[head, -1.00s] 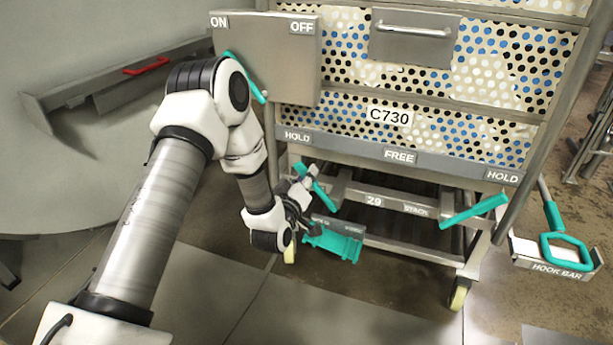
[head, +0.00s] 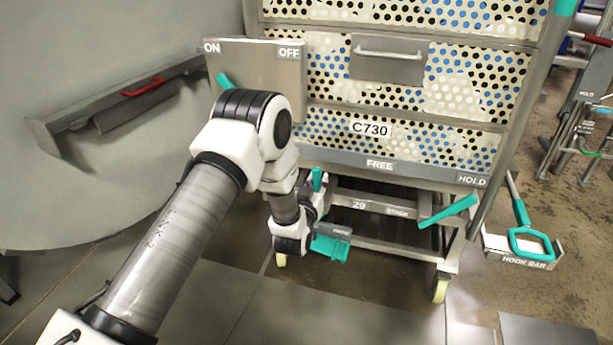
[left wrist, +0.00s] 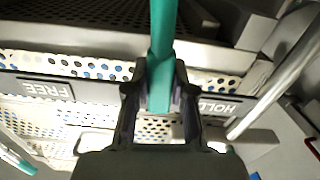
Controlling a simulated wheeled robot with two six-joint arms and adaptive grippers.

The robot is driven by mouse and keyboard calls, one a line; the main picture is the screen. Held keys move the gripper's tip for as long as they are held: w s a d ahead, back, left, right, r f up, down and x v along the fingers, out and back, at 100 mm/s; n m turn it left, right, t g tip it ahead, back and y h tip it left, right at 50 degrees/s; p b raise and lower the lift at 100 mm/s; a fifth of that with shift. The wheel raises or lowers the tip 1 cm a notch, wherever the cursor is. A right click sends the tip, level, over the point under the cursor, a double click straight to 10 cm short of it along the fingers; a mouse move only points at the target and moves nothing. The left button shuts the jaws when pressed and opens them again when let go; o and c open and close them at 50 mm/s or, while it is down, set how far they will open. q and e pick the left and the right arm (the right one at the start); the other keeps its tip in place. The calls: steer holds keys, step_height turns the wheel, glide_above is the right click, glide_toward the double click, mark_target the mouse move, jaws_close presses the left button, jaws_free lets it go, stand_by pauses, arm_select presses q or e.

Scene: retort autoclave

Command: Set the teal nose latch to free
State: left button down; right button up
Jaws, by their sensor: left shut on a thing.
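A teal latch lever (head: 317,178) stands nearly upright under the cart's front sill, left of the FREE label (head: 380,165). My left gripper (head: 315,190) is shut on this lever. In the left wrist view the teal lever (left wrist: 162,60) runs between the two fingers (left wrist: 160,95). There the upside-down FREE label (left wrist: 46,89) is at left and the HOLD label (left wrist: 219,106) at right; the lever lies between them, closer to HOLD. A second teal lever (head: 447,211) slants up toward the right HOLD label (head: 472,180). The left HOLD label is hidden by my arm in the head view. My right gripper is not in view.
A teal part (head: 330,248) hangs low beside my gripper. A hook bar (head: 522,260) with a teal loop handle is at the cart's right. A grey ON/OFF box (head: 255,75) stands above my forearm. The floor in front is clear.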

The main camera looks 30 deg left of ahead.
arm_select(q)
steer(key=shift+w+d+r+m+p, duration=0.2)
steer(key=shift+d+m+p, duration=0.1)
steer(key=shift+d+m, duration=0.3)
steer(key=w+d+f+m+p, duration=0.1)
steer(key=d+f+m+p, duration=0.1)
steer(key=d+m, duration=0.4)
steer(key=shift+w+d+f+m, duration=0.25)
steer(key=shift+d+f+m, duration=0.2)
steer(key=shift+m, duration=0.65)
steer(key=shift+f, duration=0.1)
steer(key=c, duration=1)
jaws_free()
steer(key=shift+o, duration=0.2)
steer(key=shift+s, duration=0.1)
steer(key=v, duration=1.1)
steer(key=shift+s+d, duration=0.2)
steer(key=shift+s, duration=0.15)
